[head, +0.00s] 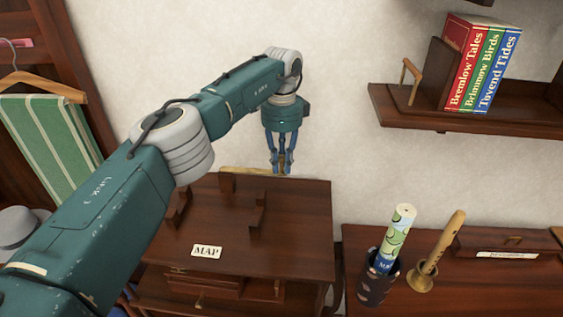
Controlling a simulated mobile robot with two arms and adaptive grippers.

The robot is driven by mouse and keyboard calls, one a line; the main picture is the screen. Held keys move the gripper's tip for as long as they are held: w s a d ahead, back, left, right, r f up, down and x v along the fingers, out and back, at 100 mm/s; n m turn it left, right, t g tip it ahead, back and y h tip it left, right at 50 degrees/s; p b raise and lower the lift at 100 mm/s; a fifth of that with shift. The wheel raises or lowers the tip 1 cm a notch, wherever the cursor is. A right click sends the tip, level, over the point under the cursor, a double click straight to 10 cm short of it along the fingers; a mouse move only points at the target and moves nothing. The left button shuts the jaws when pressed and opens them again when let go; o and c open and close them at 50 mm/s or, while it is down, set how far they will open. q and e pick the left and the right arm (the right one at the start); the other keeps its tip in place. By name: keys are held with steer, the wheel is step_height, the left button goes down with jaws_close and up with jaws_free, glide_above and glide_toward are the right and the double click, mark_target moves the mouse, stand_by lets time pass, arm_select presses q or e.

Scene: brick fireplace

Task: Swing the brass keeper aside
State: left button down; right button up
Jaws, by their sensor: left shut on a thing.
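The brass keeper looks like a thin, pale golden bar (240,169) along the back edge of the dark wooden cabinet top (295,220). My left gripper (281,167) points straight down at the cabinet's back edge, by the wall. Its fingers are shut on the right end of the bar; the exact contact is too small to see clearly. Dark wooden uprights (258,215) stand on the cabinet top, with a MAP label (206,251) in front of them. My right gripper is out of view.
A wall shelf (470,122) holds three books (485,65). A green striped cloth (50,135) hangs at left.

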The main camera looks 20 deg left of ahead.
arm_select(q)
steer(key=shift+w+d+r, duration=0.1)
steer(key=shift+w+r, duration=0.1)
steer(key=c, duration=1.6)
jaws_free()
steer(key=shift+w+d+f, duration=0.1)
steer(key=shift+f, duration=0.05)
steer(key=shift+r, duration=3.75)
